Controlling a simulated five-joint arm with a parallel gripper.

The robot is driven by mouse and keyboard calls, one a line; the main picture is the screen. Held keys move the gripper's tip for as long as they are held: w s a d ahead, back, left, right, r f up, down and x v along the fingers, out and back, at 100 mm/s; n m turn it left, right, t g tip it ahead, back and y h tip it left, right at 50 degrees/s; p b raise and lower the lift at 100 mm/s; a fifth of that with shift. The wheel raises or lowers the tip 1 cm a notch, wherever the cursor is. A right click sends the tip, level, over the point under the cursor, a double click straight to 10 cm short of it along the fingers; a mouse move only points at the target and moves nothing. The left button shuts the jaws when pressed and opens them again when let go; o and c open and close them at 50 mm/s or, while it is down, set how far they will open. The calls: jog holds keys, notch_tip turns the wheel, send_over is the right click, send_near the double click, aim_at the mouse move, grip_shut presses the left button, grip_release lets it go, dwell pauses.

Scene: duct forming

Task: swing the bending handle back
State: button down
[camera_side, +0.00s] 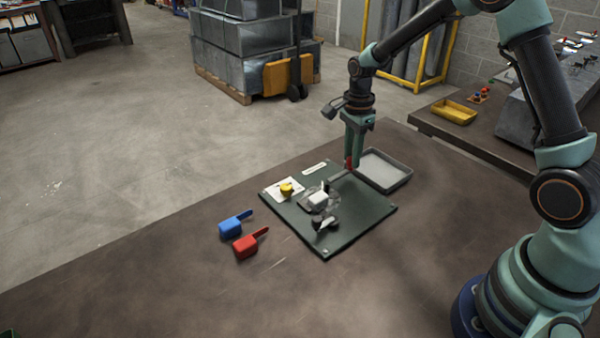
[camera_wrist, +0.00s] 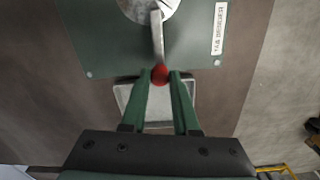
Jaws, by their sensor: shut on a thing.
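The bending handle is a grey lever (camera_wrist: 157,35) with a red ball knob (camera_wrist: 160,73) at its end. In the wrist view the lever runs from a round metal hub (camera_wrist: 150,8) toward my gripper (camera_wrist: 160,76). My gripper's green fingers are shut on the red knob. In the side view my gripper (camera_side: 351,165) points down at the far edge of the dark green board (camera_side: 345,228). The red knob shows only partly there, at the fingertips. A white block and a clear round part (camera_side: 318,199) sit mid-board.
A grey tray (camera_side: 400,176) lies just behind the board. A yellow knob (camera_side: 287,189) on a white plate and a black clamp-like part (camera_side: 325,223) are on the board. The front table is clear.

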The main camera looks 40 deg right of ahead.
jog(key=s+m, duration=0.3)
jog(key=shift+s+a+r+m, duration=0.1)
jog(key=shift+a+m, duration=0.05)
jog(key=shift+m, duration=0.25)
jog(key=s+m, duration=0.1)
jog(key=s+a+m, duration=0.1)
jog(key=shift+s+m, duration=0.1)
jog(key=shift+m, duration=0.2)
jog(key=s+a+m, duration=0.1)
jog(key=s+m, duration=0.1)
jog(key=m, duration=0.1)
jog(key=shift+s+a, duration=0.15)
jog(key=shift+a, duration=0.2)
jog(key=shift+s+a+m, duration=0.4)
jog(key=shift+a+m, duration=0.1)
jog(key=shift+m, duration=0.35)
jog(key=shift+s+a+m, duration=0.35)
jog(key=shift+a+m, duration=0.15)
jog(key=shift+m, duration=0.35)
jog(key=shift+a, duration=0.1)
jog(key=c, duration=0.7)
grip_release()
jog(key=shift+s, duration=0.1)
jog(key=shift+o, duration=0.2)
notch_tip(320, 180, up, 12)
